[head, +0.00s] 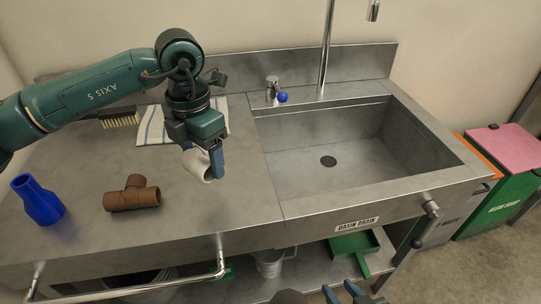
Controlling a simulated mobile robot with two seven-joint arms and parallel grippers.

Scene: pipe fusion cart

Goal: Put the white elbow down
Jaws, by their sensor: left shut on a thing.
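The white elbow (194,163) is at the middle of the steel counter, left of the sink. My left gripper (208,164) points down and is shut on it; the gripper's fingers and body hide part of the elbow. The elbow is at or just above the counter top; I cannot tell whether it touches. My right gripper (343,292) shows only at the bottom edge, below the counter front. Its two blue fingertips are apart with nothing seen between them.
A brown tee (132,194) and a blue reducer (38,200) stand on the counter at left. Behind are a striped cloth (153,127) and a brush (122,120). The sink basin (300,175) is empty. Bare counter (225,205) lies in front of the elbow.

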